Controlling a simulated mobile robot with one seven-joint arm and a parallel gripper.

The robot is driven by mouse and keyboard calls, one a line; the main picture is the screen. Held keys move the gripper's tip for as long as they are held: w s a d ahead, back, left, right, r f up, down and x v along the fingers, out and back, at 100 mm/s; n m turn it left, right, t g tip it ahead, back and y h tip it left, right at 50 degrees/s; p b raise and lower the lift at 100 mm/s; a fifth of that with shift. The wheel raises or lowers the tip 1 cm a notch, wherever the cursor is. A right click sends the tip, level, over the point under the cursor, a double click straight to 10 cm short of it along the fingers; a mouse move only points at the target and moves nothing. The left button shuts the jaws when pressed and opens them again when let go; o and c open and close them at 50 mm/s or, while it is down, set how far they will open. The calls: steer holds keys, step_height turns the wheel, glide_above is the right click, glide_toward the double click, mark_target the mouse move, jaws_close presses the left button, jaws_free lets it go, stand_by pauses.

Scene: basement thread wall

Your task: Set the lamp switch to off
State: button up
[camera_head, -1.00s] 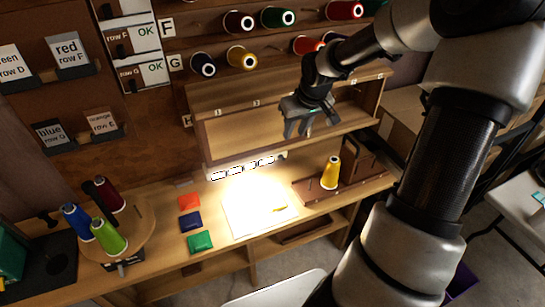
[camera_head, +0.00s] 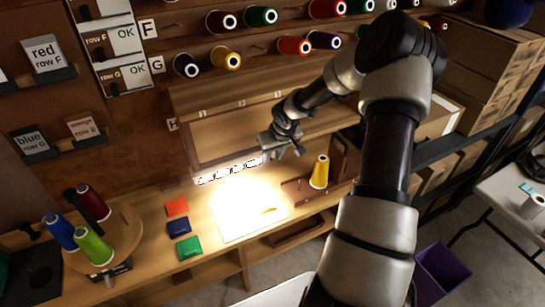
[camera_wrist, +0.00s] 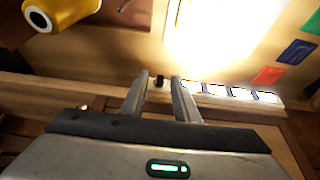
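The lamp is a white strip (camera_head: 228,170) under the shelf above the workbench; it also shows in the wrist view (camera_wrist: 232,93). It is lit and throws a bright glow onto the bench. A small dark knob (camera_wrist: 159,80), which looks like the lamp switch, sits just beyond the strip's end in the wrist view. My gripper (camera_head: 284,153) is at the right end of the lamp in the head view. Its two fingers (camera_wrist: 160,82) are apart, with the knob showing between their tips; I cannot tell whether they touch it. In the head view I cannot make out the switch.
A yellow spool (camera_head: 320,172) stands on a wooden tray right of the lamp. A white sheet (camera_head: 235,222) lies under the glow, beside red, blue and green packets (camera_head: 189,247). Spools stand on a round stand (camera_head: 130,225) at left. The shelf (camera_head: 180,100) is close above my gripper.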

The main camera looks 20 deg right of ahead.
steer(key=shift+w+f, duration=0.15)
steer(key=shift+f, duration=0.1)
jaws_close()
